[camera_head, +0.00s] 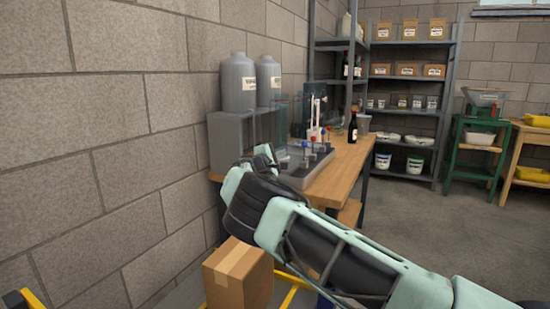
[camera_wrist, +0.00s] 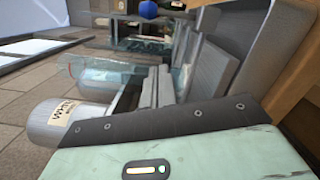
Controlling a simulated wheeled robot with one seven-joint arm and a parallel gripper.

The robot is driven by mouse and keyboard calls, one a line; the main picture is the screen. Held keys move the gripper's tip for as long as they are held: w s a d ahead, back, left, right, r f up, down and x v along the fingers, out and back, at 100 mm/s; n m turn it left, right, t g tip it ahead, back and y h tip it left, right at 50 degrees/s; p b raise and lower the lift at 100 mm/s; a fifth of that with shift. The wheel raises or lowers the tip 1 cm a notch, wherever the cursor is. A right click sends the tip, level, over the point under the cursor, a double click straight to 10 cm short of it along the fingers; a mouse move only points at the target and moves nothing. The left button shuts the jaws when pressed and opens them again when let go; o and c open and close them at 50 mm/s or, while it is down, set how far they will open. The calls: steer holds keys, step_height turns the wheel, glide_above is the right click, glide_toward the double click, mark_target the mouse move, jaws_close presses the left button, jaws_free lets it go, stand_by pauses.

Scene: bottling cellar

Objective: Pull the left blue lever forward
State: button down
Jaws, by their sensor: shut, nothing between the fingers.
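The bottling machine (camera_head: 306,172) is a grey unit on the wooden bench with several short levers topped by blue and red knobs. The leftmost blue knob (camera_head: 305,145) shows just right of my gripper (camera_head: 265,154) in the head view. My gripper is shut and empty at the machine's near left end, apart from the knob as far as I can tell. In the wrist view a blue ball knob (camera_wrist: 148,9) stands at the top, beyond the grey fingers (camera_wrist: 160,86). I cannot tell which lever it belongs to. The lever's stem is mostly hidden.
Two grey tanks (camera_head: 238,82) stand on a grey block by the wall, left of the machine. Clear panels (camera_head: 281,118) rise close to my gripper. A dark bottle (camera_head: 352,128) stands farther along the bench (camera_head: 345,166). A cardboard box (camera_head: 238,275) sits below my arm.

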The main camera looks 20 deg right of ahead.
steer(key=x, duration=0.3)
steer(key=shift+w+d, duration=0.1)
steer(key=shift+d, duration=0.3)
steer(key=shift+s+d+r, duration=0.35)
steer(key=shift+s+d, duration=0.25)
steer(key=shift+s+d+r, duration=0.35)
steer(key=shift+s+d, duration=0.25)
steer(key=shift+d, duration=0.05)
